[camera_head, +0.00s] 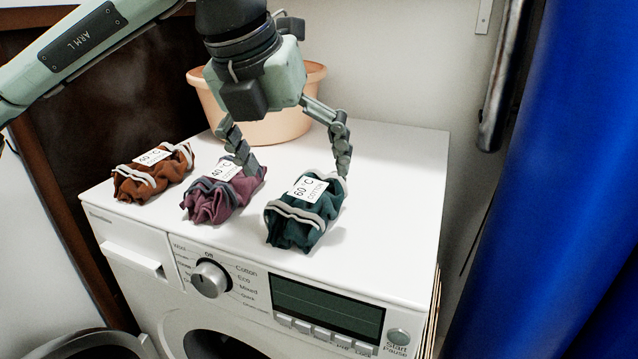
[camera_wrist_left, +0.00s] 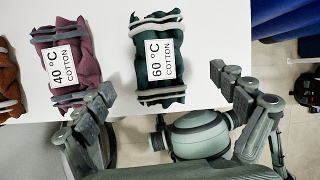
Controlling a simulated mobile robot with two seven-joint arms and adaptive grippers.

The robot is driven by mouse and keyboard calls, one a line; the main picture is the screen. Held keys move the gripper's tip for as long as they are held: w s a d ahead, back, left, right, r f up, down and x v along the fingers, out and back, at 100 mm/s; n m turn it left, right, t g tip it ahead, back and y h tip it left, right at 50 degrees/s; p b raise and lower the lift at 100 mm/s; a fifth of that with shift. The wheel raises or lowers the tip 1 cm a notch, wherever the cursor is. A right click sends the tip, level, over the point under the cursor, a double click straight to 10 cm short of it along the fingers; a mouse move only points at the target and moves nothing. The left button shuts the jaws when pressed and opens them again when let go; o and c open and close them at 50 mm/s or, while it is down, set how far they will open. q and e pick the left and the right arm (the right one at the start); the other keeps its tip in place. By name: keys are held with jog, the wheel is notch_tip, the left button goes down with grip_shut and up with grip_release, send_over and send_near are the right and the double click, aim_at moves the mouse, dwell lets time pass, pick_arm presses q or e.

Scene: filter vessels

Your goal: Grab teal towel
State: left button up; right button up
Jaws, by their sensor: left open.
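The teal towel (camera_head: 318,212) is a rolled bundle with grey-white bands and a "60 °C COTTON" label. It lies at the right of the row of towels on top of the white washing machine. My left gripper (camera_head: 298,168) is open and empty, pointing down above the machine top. One finger appears by the purple towel and the other by the far right end of the teal towel. In the left wrist view the teal towel (camera_wrist_left: 152,32) lies ahead of the two spread fingers (camera_wrist_left: 161,82), roughly between them. My right gripper is not in view.
A purple towel (camera_head: 212,203) labelled "40 °C COTTON" lies left of the teal one, and a brown towel (camera_head: 150,182) farther left. A peach tub (camera_head: 275,125) stands behind my gripper. The right part of the machine top (camera_head: 400,190) is clear. A blue curtain-like surface (camera_head: 560,180) hangs at right.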

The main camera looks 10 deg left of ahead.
aim_at(306, 190)
pick_arm(q)
jog(key=shift+w+d+f, duration=0.1)
jog(key=shift+w+f, duration=0.1)
jog(key=shift+f, duration=0.5)
jog(key=x, duration=0.6)
jog(key=shift+w+p, duration=0.1)
jog(key=shift+p, duration=0.3)
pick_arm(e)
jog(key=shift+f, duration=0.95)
pick_arm(q)
jog(key=shift+c, duration=0.3)
jog(key=c, duration=1.2)
jog(key=shift+c, duration=0.6)
jog(key=shift+r, duration=0.15)
